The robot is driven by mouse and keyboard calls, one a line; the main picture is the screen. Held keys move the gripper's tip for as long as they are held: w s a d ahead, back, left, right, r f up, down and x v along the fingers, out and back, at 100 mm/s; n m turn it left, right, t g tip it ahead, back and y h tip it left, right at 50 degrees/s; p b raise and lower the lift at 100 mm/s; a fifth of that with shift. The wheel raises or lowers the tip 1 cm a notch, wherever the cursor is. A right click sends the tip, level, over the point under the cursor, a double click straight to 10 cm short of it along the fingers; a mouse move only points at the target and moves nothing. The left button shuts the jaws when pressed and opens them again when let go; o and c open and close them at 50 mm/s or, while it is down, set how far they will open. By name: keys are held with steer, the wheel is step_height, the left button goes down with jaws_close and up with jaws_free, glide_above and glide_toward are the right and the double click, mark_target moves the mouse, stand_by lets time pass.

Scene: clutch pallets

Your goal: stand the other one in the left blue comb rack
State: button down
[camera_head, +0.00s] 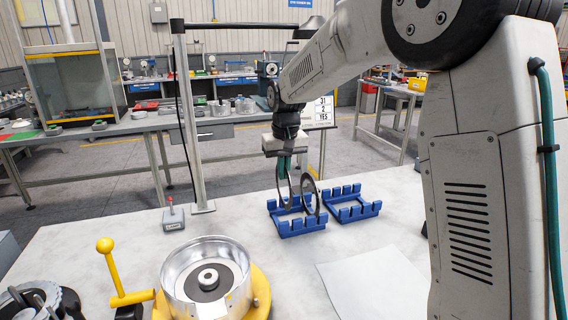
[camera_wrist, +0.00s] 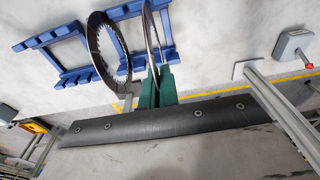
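Two thin metal rings show at the left blue comb rack (camera_head: 302,229). My gripper (camera_head: 284,172) points down over this rack, with its green fingers shut on the top of the left ring (camera_head: 279,191). In the wrist view the fingers (camera_wrist: 156,88) close on this ring (camera_wrist: 149,35), seen nearly edge-on. The other ring (camera_head: 319,203) is upright in the left rack, close to the right of the held one; in the wrist view it is a dark toothed ring (camera_wrist: 92,42). The held ring's lower edge overlaps the rack; I cannot tell if it sits in a slot.
The right blue comb rack (camera_head: 367,212) stands empty beside the left one. A metal drum on a yellow base (camera_head: 262,290), with a yellow handle (camera_head: 105,246), is at front left. A small red-topped box (camera_head: 173,218) and a post (camera_head: 190,120) stand behind. A white sheet (camera_head: 375,285) lies in front.

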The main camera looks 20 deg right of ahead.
steer(key=shift+f, duration=2.3)
steer(key=c, duration=1.6)
jaws_free()
steer(key=shift+r, duration=3.95)
steer(key=shift+s, duration=0.1)
